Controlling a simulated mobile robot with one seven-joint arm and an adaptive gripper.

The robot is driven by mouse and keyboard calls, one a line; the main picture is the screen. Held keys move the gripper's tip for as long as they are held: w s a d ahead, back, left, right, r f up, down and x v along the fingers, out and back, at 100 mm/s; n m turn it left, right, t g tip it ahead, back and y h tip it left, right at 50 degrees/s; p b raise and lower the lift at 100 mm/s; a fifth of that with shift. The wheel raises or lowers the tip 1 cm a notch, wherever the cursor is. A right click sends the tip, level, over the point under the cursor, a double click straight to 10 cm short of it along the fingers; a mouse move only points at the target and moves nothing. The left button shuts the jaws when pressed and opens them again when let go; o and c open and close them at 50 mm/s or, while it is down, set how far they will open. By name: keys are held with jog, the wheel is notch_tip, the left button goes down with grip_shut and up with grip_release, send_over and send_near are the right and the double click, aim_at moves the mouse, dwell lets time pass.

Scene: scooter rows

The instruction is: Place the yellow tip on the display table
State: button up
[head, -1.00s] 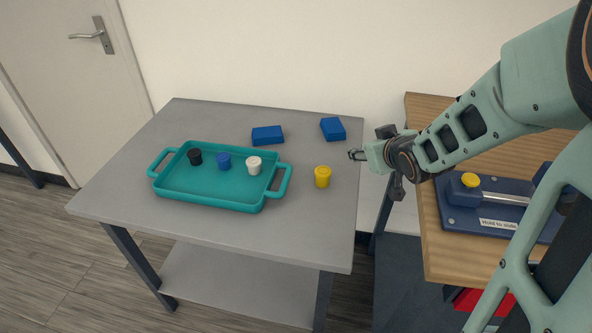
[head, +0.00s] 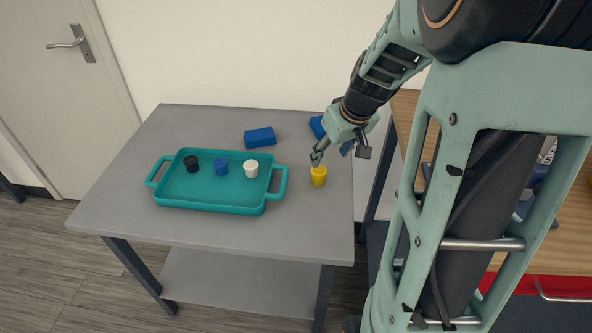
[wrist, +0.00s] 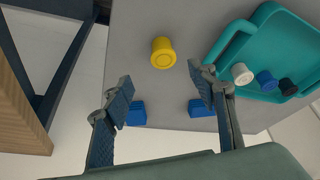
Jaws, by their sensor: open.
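The yellow tip (head: 318,176) stands upright on the grey table (head: 240,232), right of the teal tray. It also shows in the wrist view (wrist: 163,53), near the top middle. My gripper (head: 317,158) is just above and behind the tip in the head view, pointing down. In the wrist view its two fingers (wrist: 160,82) are spread wide with nothing between them. The tip lies beyond the fingertips, roughly centred between them, with no contact visible. I cannot tell which table is the display table.
The teal tray (head: 210,208) holds a black tip (head: 191,163), a blue tip (head: 221,166) and a white tip (head: 251,168). Two blue blocks (head: 259,138) (head: 317,126) lie toward the back. A wooden table (head: 562,255) stands right, partly hidden by my arm. The grey table's front is clear.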

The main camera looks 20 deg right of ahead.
aim_at(319, 170)
jog(key=x, duration=0.7)
jog(key=b+x, duration=0.1)
jog(key=x, duration=0.2)
jog(key=shift+w+a+f, duration=0.2)
jog(key=shift+a+f, duration=0.05)
jog(key=shift+a, duration=0.05)
jog(key=shift+c, duration=0.3)
jog(key=c, duration=1.3)
jog(key=shift+o, duration=0.2)
jog(key=shift+r, duration=0.15)
